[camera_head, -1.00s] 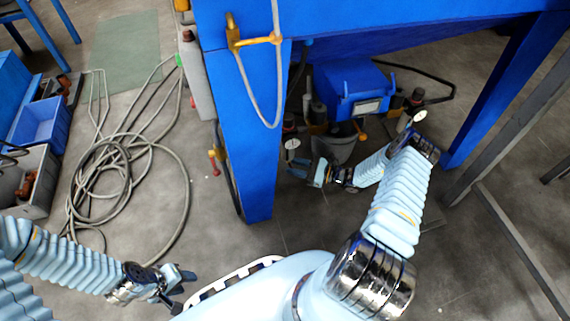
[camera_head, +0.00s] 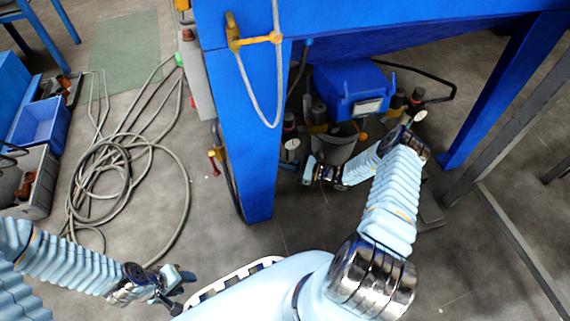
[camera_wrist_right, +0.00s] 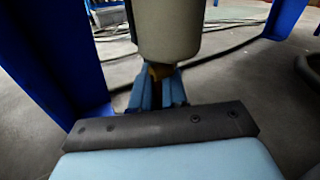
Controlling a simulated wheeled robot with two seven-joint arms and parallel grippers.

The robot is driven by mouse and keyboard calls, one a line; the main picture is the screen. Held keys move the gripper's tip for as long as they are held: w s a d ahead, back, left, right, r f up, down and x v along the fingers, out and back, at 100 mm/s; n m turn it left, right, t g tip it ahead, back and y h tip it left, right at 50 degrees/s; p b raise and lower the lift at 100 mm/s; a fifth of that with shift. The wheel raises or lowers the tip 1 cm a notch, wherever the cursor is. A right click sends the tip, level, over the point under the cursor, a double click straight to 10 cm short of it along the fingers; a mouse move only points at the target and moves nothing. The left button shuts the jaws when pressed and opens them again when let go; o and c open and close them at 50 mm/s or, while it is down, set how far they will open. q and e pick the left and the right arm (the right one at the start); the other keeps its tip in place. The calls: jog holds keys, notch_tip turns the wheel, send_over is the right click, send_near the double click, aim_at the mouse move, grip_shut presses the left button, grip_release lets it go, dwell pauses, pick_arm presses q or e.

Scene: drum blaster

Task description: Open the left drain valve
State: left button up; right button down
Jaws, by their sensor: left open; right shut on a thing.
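My right gripper (camera_head: 307,170) is under the blue machine, beside a dark pressure unit with a round white gauge (camera_head: 292,143). In the right wrist view its blue fingers (camera_wrist_right: 158,88) are shut on a small brown-orange piece, which looks like the drain valve (camera_wrist_right: 160,71). This piece sits directly below a grey cylindrical bowl (camera_wrist_right: 168,30). The fingers hide most of it, and I cannot tell how far it is turned. My left gripper (camera_head: 180,287) is open and empty above the floor at lower left.
The blue machine's leg (camera_head: 248,150) stands just left of my right gripper. A blue box (camera_head: 352,88) and a second gauge unit (camera_head: 418,96) are under the machine. A coiled grey hose (camera_head: 125,175) and a blue crate (camera_head: 42,122) lie at left.

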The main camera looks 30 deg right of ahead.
jog(key=m+t+y+b, duration=0.1)
jog(key=b, duration=0.2)
jog(key=shift+a+r, duration=0.1)
jog(key=shift+a, duration=0.05)
jog(key=c, duration=1.2)
grip_release()
jog(key=shift+c, duration=0.2)
jog(key=v, duration=1.3)
jog(key=shift+s+d+p, duration=0.25)
jog(key=shift+d+p, duration=0.05)
